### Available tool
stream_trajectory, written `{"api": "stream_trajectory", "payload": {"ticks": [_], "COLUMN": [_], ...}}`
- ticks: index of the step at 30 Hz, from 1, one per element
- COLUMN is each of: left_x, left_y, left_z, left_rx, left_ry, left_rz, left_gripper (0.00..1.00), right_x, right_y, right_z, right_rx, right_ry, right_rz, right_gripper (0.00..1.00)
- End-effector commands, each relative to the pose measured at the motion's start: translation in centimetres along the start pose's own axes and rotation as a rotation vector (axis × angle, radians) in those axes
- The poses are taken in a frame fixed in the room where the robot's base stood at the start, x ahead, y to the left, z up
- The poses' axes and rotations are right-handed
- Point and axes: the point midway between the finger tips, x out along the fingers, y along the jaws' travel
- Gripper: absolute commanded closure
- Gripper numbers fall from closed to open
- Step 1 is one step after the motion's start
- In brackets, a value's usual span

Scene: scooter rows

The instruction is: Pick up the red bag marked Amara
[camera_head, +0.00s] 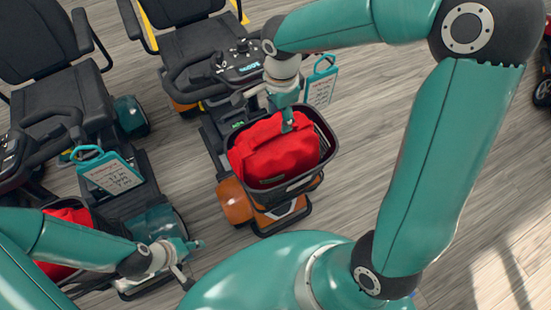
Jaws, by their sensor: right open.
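A red bag (270,152) sits in the dark basket (331,142) on the front of the orange scooter. I cannot read a name on it. My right gripper (268,110) is over the far side of this basket, open, with one fingertip against or just above the bag's top; I cannot tell if it touches. A second red bag (70,216) lies in the teal scooter's basket at the lower left, mostly hidden behind my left arm. My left gripper (192,262) is open and empty, to the right of that basket.
A teal-framed tag (320,87) hangs beside the orange scooter's basket, and another tag (108,172) is by the teal scooter; their writing is too small to read. Black seats (205,45) and handlebars stand behind. Wooden floor (375,130) is clear to the right of the orange scooter.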

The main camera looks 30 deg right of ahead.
Motion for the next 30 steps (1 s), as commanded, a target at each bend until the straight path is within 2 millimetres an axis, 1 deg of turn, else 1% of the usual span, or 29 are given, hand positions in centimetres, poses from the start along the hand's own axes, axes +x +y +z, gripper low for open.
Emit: {"api": "stream_trajectory", "payload": {"ticks": [5, 6, 9, 12, 17, 18, 26, 27, 30], "left_x": [-0.8, -0.8, -0.8, -0.8, -0.8, -0.8, -0.8, -0.8, -0.8], "left_y": [0.3, 0.3, 0.3, 0.3, 0.3, 0.3, 0.3, 0.3, 0.3], "left_z": [0.0, 0.0, 0.0, 0.0, 0.0, 0.0, 0.0, 0.0, 0.0], "left_rx": [0.0, 0.0, 0.0, 0.0, 0.0, 0.0, 0.0, 0.0, 0.0], "left_ry": [0.0, 0.0, 0.0, 0.0, 0.0, 0.0, 0.0, 0.0, 0.0], "left_rz": [0.0, 0.0, 0.0, 0.0, 0.0, 0.0, 0.0, 0.0, 0.0], "left_gripper": [0.6, 0.6, 0.6, 0.6, 0.6, 0.6, 0.6, 0.6, 0.6], "right_x": [2.4, 3.1, 4.1, 4.5, 4.5, 4.5, 4.5, 4.5, 4.5], "right_y": [0.1, 0.1, 0.0, 0.0, 0.0, 0.0, 0.0, 0.0, 0.0], "right_z": [0.1, 0.0, 0.0, 0.0, 0.0, 0.0, 0.0, 0.0, 0.0], "right_rx": [-0.001, -0.001, 0.0, -0.001, 0.0, 0.0, 0.0, 0.0, 0.0], "right_ry": [0.0, 0.001, 0.0, 0.0, 0.0, 0.0, 0.0, 0.0, 0.0], "right_rz": [0.007, 0.005, 0.004, 0.002, 0.0, 0.0, 0.0, 0.0, 0.0], "right_gripper": [0.48, 0.48, 0.48, 0.48, 0.48, 0.5, 0.93, 1.0, 1.0]}}
